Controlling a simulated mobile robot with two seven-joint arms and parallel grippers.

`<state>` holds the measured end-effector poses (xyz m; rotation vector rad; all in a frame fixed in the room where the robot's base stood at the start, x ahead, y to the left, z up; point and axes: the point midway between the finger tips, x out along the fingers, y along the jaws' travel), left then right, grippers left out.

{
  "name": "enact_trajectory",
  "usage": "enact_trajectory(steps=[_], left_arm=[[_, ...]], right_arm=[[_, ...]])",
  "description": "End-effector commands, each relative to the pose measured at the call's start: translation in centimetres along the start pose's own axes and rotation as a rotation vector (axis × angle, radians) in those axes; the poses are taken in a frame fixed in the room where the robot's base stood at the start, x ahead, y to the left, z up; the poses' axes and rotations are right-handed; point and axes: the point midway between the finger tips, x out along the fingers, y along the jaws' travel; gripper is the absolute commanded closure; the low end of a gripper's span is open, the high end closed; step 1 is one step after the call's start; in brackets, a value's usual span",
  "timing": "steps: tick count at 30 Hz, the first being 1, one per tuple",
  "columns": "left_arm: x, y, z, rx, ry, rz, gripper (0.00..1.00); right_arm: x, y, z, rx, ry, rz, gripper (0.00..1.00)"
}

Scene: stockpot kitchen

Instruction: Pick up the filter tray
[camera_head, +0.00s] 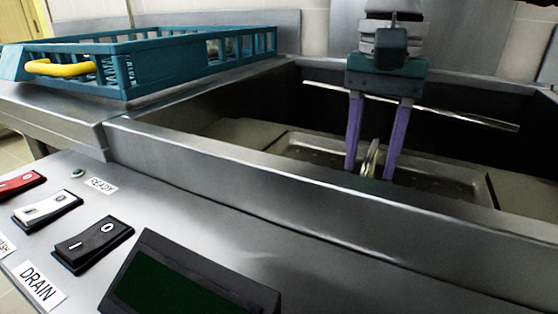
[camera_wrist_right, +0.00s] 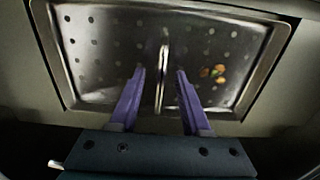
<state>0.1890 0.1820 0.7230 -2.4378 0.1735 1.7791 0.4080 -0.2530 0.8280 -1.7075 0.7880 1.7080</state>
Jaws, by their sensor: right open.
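The filter tray (camera_wrist_right: 100,60) is a perforated metal tray set in the bottom of the sink-like basin; it also shows in the head view (camera_head: 420,172), partly hidden by the basin's front wall. A thin upright metal handle (camera_wrist_right: 162,75) rises from its middle, and it also shows in the head view (camera_head: 370,158). My right gripper (camera_head: 369,172) points down into the basin with its two purple fingers open. In the right wrist view the fingers (camera_wrist_right: 160,72) are on either side of the handle, with gaps between. My left gripper is not in view.
Small orange and green scraps (camera_wrist_right: 213,72) lie on the tray. A teal rack (camera_head: 160,62) with a yellow handle (camera_head: 60,68) stands on the counter at left. A metal rod (camera_head: 410,105) crosses the basin. The front panel holds switches (camera_head: 92,243) and a dark screen (camera_head: 185,280).

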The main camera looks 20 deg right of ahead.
Motion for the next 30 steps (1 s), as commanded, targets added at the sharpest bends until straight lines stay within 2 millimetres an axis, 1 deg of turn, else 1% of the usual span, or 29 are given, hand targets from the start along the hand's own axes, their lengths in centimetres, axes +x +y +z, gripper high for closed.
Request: enact_trajectory(steps=[5, 17, 18, 30], left_arm=[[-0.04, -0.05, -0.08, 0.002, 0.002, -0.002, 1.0], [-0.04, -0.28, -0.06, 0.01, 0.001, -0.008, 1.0], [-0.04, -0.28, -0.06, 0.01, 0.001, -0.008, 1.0], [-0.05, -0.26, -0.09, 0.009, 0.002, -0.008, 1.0]], right_arm=[[-0.04, -0.01, 0.01, 0.0, 0.0, 0.0, 0.54], [-0.08, -0.01, 0.01, 0.0, 0.0, 0.0, 0.99], [-0.08, -0.01, 0.01, 0.0, 0.0, 0.0, 1.0], [-0.09, -0.01, 0.01, 0.0, 0.0, 0.0, 1.0]])
